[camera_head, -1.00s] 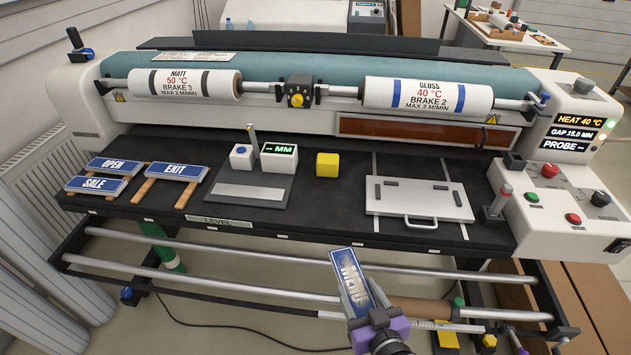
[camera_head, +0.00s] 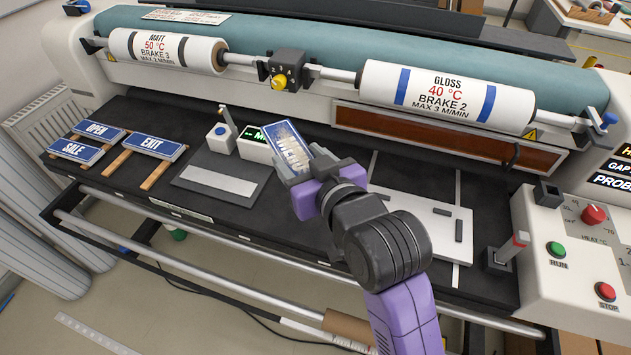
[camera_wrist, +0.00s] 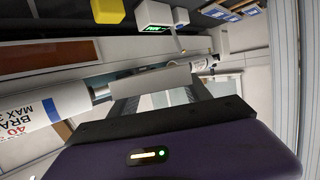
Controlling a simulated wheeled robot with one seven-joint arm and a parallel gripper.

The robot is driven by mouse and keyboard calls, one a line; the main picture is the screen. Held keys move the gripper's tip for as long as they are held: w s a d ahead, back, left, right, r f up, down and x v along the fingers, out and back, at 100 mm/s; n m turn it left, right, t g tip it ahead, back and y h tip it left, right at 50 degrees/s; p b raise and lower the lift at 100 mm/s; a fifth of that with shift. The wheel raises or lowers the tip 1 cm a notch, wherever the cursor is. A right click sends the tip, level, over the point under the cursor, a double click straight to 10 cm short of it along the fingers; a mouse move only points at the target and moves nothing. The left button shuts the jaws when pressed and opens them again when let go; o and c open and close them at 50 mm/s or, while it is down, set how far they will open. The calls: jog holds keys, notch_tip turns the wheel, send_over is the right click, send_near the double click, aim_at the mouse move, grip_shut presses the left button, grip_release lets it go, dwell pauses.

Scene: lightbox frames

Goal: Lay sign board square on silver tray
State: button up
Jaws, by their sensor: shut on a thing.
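The blue sign board reading MENU (camera_head: 293,143) is held tilted in my gripper (camera_head: 300,168), above the dark bed near the white MM gauge. Its pale edge shows between the fingers in the wrist view (camera_wrist: 152,80). My gripper is shut on the board. The silver tray (camera_head: 455,222), flat with small dark stops, lies on the bed to the right of my gripper. My arm covers its left part and its handle. The board is apart from the tray, up and to its left.
Signs OPEN (camera_head: 98,131), SALE (camera_head: 80,150) and EXIT (camera_head: 155,147) rest on wooden strips at left. The MM gauge (camera_head: 254,150) and a grey plate (camera_head: 218,182) lie nearby. The wrist view shows a yellow block (camera_wrist: 107,10). Large rollers run behind; a control panel (camera_head: 575,245) stands at right.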

aim_at(307, 232)
jog(key=shift+s+f, duration=0.2)
jog(key=shift+f, duration=0.4)
jog(key=f, duration=1.9)
jog(key=shift+w+d+f, duration=0.2)
jog(key=shift+f, duration=0.15)
jog(key=shift+f, duration=0.1)
jog(key=shift+f, duration=0.15)
jog(key=o, duration=1.6)
jog(key=shift+r, duration=0.25)
jog(key=shift+s+d, duration=0.15)
jog(key=shift+s, duration=0.15)
jog(key=b+v, duration=0.1)
jog(key=v, duration=1)
jog(key=shift+s+r, duration=0.1)
jog(key=shift+s, duration=0.1)
